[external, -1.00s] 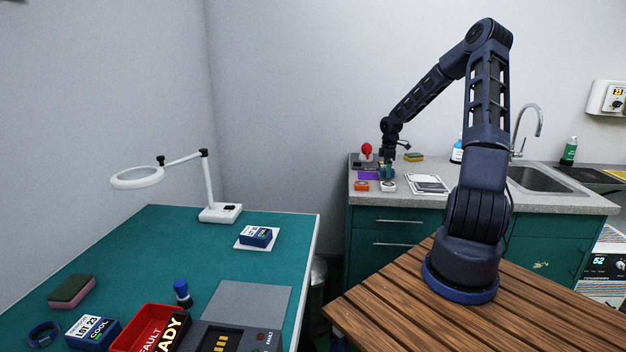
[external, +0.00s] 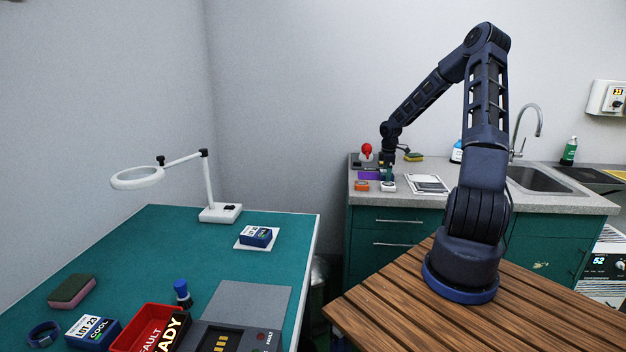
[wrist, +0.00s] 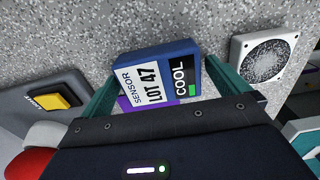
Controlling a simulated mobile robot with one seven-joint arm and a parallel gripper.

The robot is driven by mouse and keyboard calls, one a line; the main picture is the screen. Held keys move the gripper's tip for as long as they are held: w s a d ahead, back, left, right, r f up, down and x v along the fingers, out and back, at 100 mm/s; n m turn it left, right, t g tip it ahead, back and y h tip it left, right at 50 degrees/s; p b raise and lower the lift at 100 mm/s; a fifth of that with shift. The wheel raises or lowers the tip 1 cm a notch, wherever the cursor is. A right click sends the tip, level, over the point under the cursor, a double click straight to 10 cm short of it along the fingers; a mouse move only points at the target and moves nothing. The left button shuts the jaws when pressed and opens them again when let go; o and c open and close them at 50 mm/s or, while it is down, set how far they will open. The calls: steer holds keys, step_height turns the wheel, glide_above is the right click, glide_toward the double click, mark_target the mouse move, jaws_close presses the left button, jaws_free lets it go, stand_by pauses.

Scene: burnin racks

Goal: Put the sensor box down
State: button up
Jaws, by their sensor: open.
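The blue sensor box (wrist: 157,78), with a white label reading LOT 47 and COOL, lies over the speckled grey counter (wrist: 215,18) in the wrist view. My gripper (wrist: 162,80) is open, with a teal finger on either side of the box. A gap shows beside the right finger; whether the left one touches is unclear. A purple item (wrist: 124,103) shows partly by the box's lower left edge. In the external view my gripper (external: 388,172) is low over the back left of the counter. The box is not clearly made out there.
A white square piece with a round dark face (wrist: 265,58) lies right of the gripper. A grey unit with a yellow button (wrist: 56,97) and a red knob (wrist: 22,163) are at left. A green table (external: 160,245) holds another blue box (external: 256,236) and a lamp (external: 221,212).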

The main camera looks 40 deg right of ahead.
step_height(320, 180, up, 12)
steer(key=s+a+r+m+h, duration=0.25)
steer(key=a+r, duration=0.45)
steer(key=a, duration=0.5)
steer(key=s+a+r+m+t, duration=0.1)
steer(key=s+a+r+m, duration=0.1)
steer(key=s+a+r, duration=0.55)
steer(key=s+a+r+m+t, duration=0.15)
steer(key=s+a+r, duration=0.25)
steer(key=s+a, duration=0.6)
steer(key=s+a+m+t+y, duration=0.2)
steer(key=s+a, duration=0.3)
steer(key=s, duration=0.4)
steer(key=shift+s+a+m, duration=0.35)
steer(key=shift+a+m, duration=0.05)
steer(key=shift+m, duration=0.1)
steer(key=shift+r+y, duration=0.1)
steer(key=shift+y, duration=0.15)
steer(key=c, duration=0.4)
